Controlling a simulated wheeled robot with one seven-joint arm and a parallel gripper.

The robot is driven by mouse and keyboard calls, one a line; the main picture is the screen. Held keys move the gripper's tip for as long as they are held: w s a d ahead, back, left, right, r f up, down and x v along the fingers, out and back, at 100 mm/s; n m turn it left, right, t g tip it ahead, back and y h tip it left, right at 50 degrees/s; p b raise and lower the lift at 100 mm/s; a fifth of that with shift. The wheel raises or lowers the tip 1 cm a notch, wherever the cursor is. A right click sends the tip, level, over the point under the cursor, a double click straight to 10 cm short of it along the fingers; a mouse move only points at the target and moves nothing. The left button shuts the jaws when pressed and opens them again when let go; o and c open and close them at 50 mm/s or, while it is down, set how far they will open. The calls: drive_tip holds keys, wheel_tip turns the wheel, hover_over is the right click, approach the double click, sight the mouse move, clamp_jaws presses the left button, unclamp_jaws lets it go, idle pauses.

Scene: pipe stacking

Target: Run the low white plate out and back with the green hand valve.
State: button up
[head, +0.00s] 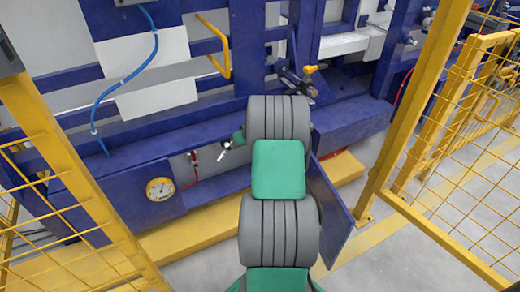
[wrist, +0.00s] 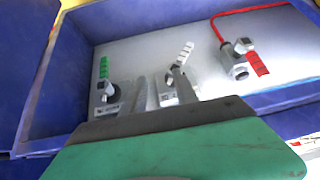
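The green hand valve (wrist: 104,68) is at the left of the recessed panel in the wrist view, its green handle pointing up. In the head view it does not show, with my arm across that area. My gripper (wrist: 159,76) is in front of the panel, its two grey fingers apart with nothing seen between them. It is right of the green valve and overlaps the valve with the white handle (wrist: 184,54) in the picture. A low white plate (head: 157,97) is on the blue frame at left in the head view, under a larger white plate (head: 143,48).
A red-handled valve (wrist: 258,63) with a red hose is at the panel's right. Blue recess walls (wrist: 75,60) surround the valves. A gauge (head: 160,188) is left of the recess. Yellow mesh fences (head: 455,170) stand on both sides, with an open blue door (head: 332,215) at right.

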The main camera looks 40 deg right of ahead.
drive_tip(key=s+d+f+t+h+b, duration=0.1)
drive_tip(key=s+d+f, duration=0.15)
drive_tip(key=d, duration=0.35)
drive_tip(key=s+d+f, duration=0.1)
drive_tip(key=d+f, duration=0.2)
drive_tip(key=d, duration=0.3)
drive_tip(key=b+x, duration=0.1)
drive_tip(key=x, duration=0.1)
drive_tip(key=b+x, duration=0.1)
drive_tip(key=x, duration=0.1)
drive_tip(key=b+x, duration=0.1)
drive_tip(key=x, duration=0.1)
drive_tip(key=shift+w+a+f, duration=0.1)
drive_tip(key=shift+w+a, duration=0.1)
drive_tip(key=shift+w, duration=0.4)
drive_tip(key=shift+w+b, duration=0.25)
drive_tip(key=shift+b, duration=0.05)
clamp_jaws()
drive_tip(key=shift+s, duration=0.1)
